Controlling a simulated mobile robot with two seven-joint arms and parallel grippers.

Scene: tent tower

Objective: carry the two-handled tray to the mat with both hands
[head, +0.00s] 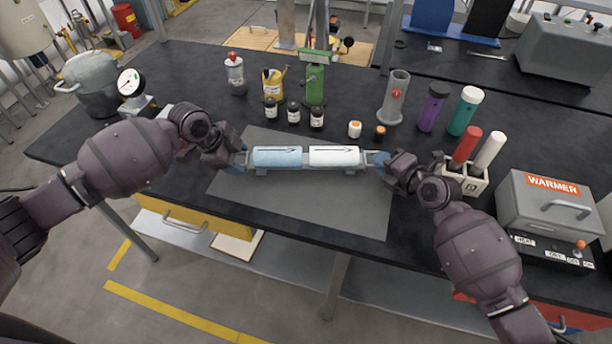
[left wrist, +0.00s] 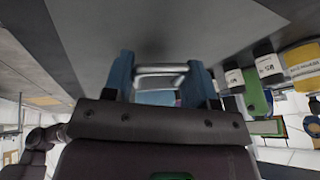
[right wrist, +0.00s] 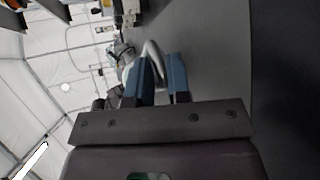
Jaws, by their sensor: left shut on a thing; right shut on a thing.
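The two-handled tray (head: 307,167) is a narrow grey tray with a handle at each end, over the grey mat (head: 300,205) in the head view. A light blue cylinder (head: 277,157) and a white cylinder (head: 334,156) lie end to end in it. My left gripper (head: 238,160) is shut on the left handle, which shows between the blue fingers in the left wrist view (left wrist: 160,70). My right gripper (head: 378,161) is shut on the right handle, also in the right wrist view (right wrist: 153,62). The tray looks level; I cannot tell whether it touches the mat.
Small dark bottles (head: 293,113), a green device (head: 315,82) and a grey cylinder stand (head: 395,97) stand behind the mat. A holder (head: 462,180) with red and white tubes and a warmer box (head: 548,205) are at right. The mat's front is clear.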

